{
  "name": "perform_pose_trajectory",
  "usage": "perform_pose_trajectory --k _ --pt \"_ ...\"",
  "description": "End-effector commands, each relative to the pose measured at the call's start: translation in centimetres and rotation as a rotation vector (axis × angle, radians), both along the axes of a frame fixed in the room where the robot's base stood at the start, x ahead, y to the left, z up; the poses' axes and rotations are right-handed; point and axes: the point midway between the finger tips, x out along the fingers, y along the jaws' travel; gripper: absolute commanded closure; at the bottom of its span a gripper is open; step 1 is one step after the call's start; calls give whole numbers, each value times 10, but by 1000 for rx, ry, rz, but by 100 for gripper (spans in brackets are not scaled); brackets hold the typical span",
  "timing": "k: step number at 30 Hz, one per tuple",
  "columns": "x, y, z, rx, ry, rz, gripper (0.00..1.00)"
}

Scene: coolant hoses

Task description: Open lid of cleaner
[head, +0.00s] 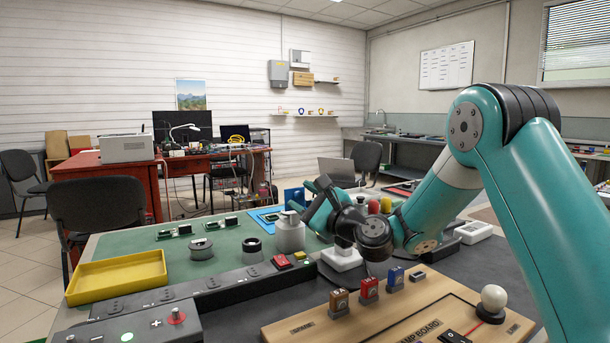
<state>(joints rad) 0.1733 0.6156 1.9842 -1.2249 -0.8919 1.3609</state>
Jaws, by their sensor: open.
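My gripper (308,206) is beside and slightly above the canister's top, pointing left. It is open, and nothing shows between its jaws. Whether a finger touches the lid cannot be told. My wrist and arm cover the area to the right.
Two short round containers (202,249) (253,250) stand left of the canister. A yellow tray (117,277) lies at the left edge. A wooden board (400,312) with coloured blocks and a white knob is in front. Green mat between tray and containers is clear.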

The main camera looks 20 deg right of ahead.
Motion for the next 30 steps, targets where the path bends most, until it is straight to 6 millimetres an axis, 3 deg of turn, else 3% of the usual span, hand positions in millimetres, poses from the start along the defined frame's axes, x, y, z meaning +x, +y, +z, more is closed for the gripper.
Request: perform_pose_trajectory --k 5,12,21,30 --pt "0 0 33 -2 -5 0 54" --pt "-1 0 99 -1 -12 0 54" --pt "0 1 168 -2 -8 2 54" --pt "0 0 197 0 -2 1 54"
